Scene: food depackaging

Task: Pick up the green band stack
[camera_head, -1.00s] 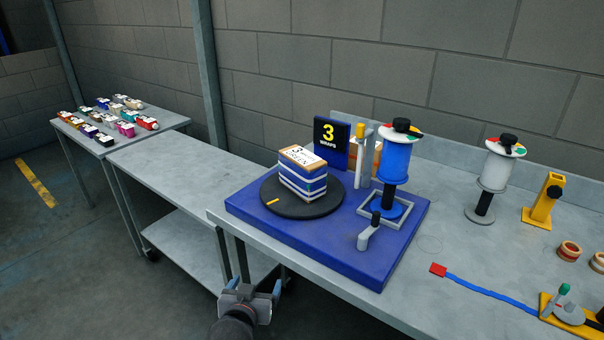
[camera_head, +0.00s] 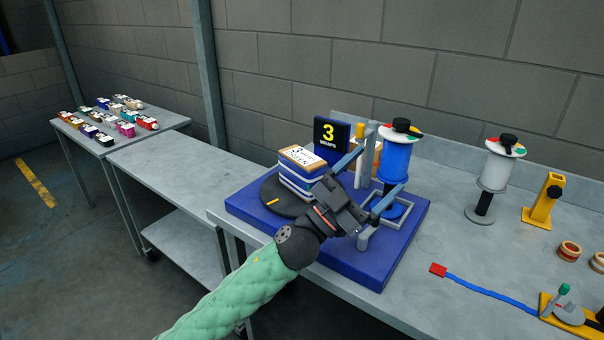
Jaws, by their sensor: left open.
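A block-like stack (camera_head: 298,182) with blue and white bands, a tan top and a white label stands on the dark round turntable (camera_head: 274,201). A small teal-sided stack (camera_head: 128,115) lies among others on the far-left table. My right gripper is not in view.
A blue spool (camera_head: 396,163) and a "3 WRAPS" sign (camera_head: 329,138) stand behind the gripper. A white spool (camera_head: 495,172), a yellow stand (camera_head: 542,205) and a blue strap (camera_head: 492,293) are to the right. The middle-left table (camera_head: 190,165) is bare.

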